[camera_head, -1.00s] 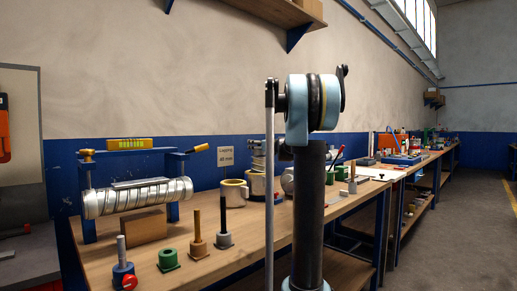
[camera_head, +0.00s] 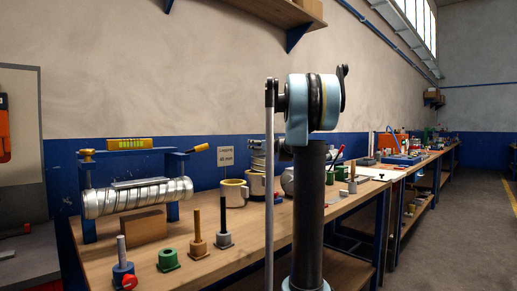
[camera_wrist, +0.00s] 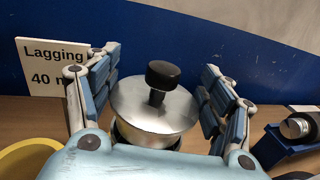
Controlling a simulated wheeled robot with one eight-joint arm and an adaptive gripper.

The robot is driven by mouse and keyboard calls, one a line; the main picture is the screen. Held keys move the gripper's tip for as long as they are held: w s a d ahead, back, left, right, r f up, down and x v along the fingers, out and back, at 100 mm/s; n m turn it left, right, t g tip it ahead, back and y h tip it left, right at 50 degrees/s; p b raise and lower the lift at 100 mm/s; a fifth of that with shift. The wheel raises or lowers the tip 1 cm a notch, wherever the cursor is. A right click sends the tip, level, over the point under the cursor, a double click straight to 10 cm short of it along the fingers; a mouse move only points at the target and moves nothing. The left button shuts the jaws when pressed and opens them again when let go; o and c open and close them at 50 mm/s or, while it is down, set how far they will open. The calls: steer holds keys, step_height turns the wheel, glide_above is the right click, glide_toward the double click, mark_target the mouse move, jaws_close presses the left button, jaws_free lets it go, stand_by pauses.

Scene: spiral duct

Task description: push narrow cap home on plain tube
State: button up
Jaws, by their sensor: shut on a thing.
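In the wrist view a round, shiny metal cap (camera_wrist: 150,118) with a black knob (camera_wrist: 162,75) is between the blue fingers of my gripper (camera_wrist: 153,68). The gripper is shut on the cap, one finger on each side. A dark rim shows just below the cap; the rest underneath is hidden by my gripper. I cannot make out the plain tube, nor whether the cap touches one. In the head view my own arm hides most of the bench area where the gripper works.
A spiral duct (camera_head: 140,197) lies in a blue rack at the bench's left. Pegs on bases and a green ring (camera_head: 168,260) stand in front. Yellow-rimmed cups (camera_head: 233,192) stand near the "Lagging 40 mm" sign (camera_wrist: 48,66). A blue holder (camera_wrist: 277,148) is right of my gripper.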

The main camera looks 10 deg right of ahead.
mark_target(259, 152)
steer(key=shift+f, duration=1.95)
steer(key=o, duration=1.2)
steer(key=shift+s+d, duration=0.1)
steer(key=v, duration=1.1)
steer(key=shift+s, duration=0.3)
steer(key=shift+d+f, duration=0.1)
steer(key=shift+f, duration=0.05)
